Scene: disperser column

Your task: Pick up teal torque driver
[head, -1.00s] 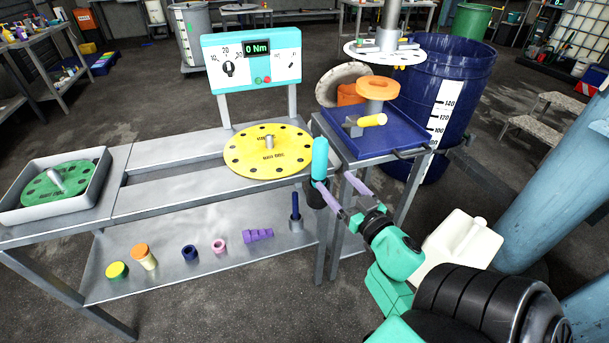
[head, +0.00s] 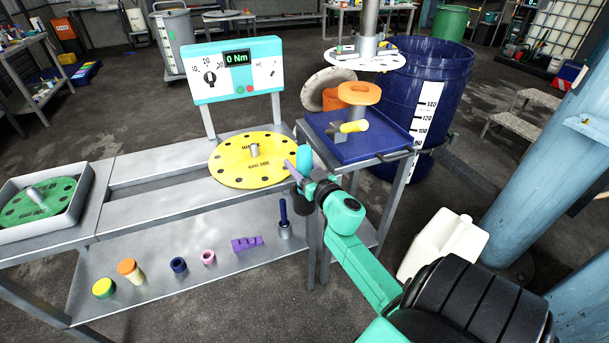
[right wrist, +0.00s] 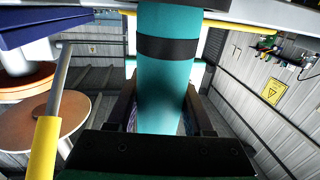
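The teal torque driver (head: 304,158) stands upright at the right end of the grey bench, beside the yellow disc, with a dark part below it. My right gripper (head: 300,172) is at the driver's height. In the right wrist view, the driver's teal body (right wrist: 165,80) with a black band stands between the two dark fingers of my right gripper (right wrist: 161,105). Narrow gaps seem to show beside the body, so the fingers look open around it. In the head view, my wrist hides part of the gripper. My left gripper is out of view.
The yellow disc (head: 235,172) lies close left of the driver. A blue tray (head: 345,153) with a yellow-handled tool (head: 353,127) and an orange spool-like part (head: 359,94) stands to the right. A torque display panel (head: 237,72) rises behind. Several small parts lie on the lower shelf.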

